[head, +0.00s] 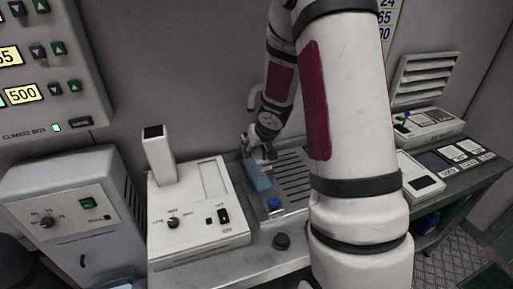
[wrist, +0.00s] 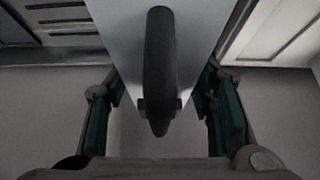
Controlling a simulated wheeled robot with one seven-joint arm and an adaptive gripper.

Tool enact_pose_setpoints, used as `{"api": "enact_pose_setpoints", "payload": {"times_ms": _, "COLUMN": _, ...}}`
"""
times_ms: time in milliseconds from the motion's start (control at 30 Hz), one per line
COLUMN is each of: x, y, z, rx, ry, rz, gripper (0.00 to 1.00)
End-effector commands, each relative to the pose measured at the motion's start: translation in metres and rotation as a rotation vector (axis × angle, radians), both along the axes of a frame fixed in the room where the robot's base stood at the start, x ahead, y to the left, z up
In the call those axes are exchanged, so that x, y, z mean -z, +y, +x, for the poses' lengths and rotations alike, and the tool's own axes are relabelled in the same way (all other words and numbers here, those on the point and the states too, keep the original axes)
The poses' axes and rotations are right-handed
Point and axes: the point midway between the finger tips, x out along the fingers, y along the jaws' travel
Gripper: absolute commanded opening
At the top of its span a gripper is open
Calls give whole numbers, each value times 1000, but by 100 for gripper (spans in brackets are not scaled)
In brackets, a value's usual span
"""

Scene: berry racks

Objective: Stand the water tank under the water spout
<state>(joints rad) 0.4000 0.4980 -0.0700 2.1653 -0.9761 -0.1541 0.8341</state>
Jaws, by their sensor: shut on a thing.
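The water tank (head: 259,179) is a pale blue box over the left end of a ribbed drain board (head: 292,181). In the wrist view its pale body (wrist: 117,25) with a dark upright handle (wrist: 159,65) lies between the fingers. My gripper (head: 264,158) is shut on the tank from above; its green-padded fingers (wrist: 160,100) flank it in the wrist view. I cannot tell whether the tank's bottom touches the board. A curved white pipe (head: 253,96), apparently the water spout, shows behind my arm, partly hidden.
A white scale-like machine (head: 205,235) with a post stands just left of the tank. A small blue-capped item (head: 274,204) and a dark knob (head: 282,241) are in front. A climate box panel (head: 75,100) hangs at left. My arm hides the counter's middle.

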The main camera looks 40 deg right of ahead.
Motion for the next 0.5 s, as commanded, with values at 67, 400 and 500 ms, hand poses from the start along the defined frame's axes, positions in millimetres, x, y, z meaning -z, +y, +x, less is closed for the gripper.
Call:
{"api": "enact_pose_setpoints", "payload": {"times_ms": 67, "x": 3, "y": 0, "z": 1, "rx": 1, "ry": -1, "rz": 0, "gripper": 0}}
{"api": "enact_pose_setpoints", "payload": {"times_ms": 400, "x": 2, "y": 0, "z": 0, "rx": 1, "ry": 0, "rz": 1, "gripper": 69}}
{"api": "enact_pose_setpoints", "payload": {"times_ms": 500, "x": 1, "y": 0, "z": 0, "rx": 0, "ry": 0, "rz": 0, "gripper": 69}}
